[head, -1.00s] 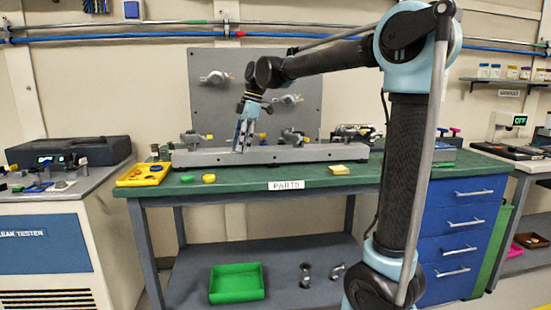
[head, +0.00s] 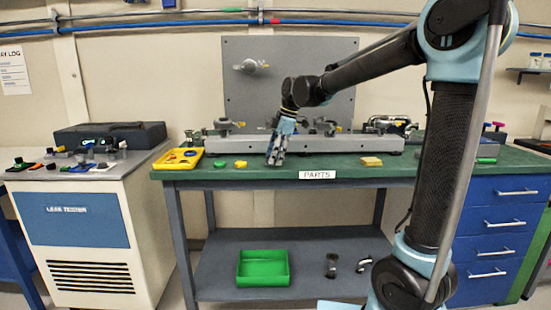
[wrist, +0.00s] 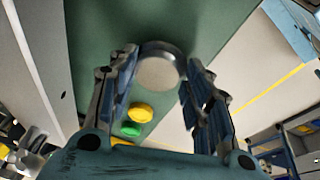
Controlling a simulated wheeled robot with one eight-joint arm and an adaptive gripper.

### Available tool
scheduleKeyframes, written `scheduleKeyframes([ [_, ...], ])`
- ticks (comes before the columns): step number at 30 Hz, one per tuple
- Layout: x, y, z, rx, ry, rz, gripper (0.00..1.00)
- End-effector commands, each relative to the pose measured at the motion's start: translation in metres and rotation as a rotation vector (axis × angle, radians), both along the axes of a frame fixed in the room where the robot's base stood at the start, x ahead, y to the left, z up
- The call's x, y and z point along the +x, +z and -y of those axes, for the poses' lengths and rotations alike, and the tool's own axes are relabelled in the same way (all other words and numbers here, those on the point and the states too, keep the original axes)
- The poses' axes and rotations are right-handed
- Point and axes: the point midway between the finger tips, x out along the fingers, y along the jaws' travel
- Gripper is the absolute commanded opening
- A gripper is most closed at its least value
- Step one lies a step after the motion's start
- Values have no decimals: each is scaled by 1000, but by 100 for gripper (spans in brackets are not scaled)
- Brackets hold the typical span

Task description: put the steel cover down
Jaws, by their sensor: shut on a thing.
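My gripper (head: 275,160) is low over the front part of the green bench top (head: 335,172), in front of the grey rail. In the wrist view my gripper (wrist: 160,80) is shut on the steel cover (wrist: 160,70), a round grey disc between the fingertips. The cover is close above the bench top, near its front edge; I cannot tell whether it touches. In the head view the cover cannot be made out behind the fingers.
A yellow cap (head: 240,164) and a green cap (head: 220,166) lie left of my gripper, near a yellow tray (head: 178,159). The long grey rail (head: 330,144) stands behind. A yellow block (head: 371,161) lies to the right. Bench top between is clear.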

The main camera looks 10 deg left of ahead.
Motion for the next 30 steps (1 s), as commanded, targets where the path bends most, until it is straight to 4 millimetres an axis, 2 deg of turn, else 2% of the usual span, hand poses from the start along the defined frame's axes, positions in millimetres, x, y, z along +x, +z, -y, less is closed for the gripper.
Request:
scheduleKeyframes([
  [3, 0, -8, 0, 0, 0, 0, 16],
  [12, 0, -10, 0, 0, 0, 0, 16],
  [13, 0, -10, 0, 0, 0, 0, 50],
  [15, 0, -9, 0, 0, 0, 0, 66],
  [26, 0, -9, 0, 0, 0, 0, 66],
  [30, 0, -1, 2, 0, 0, 0, 66],
])
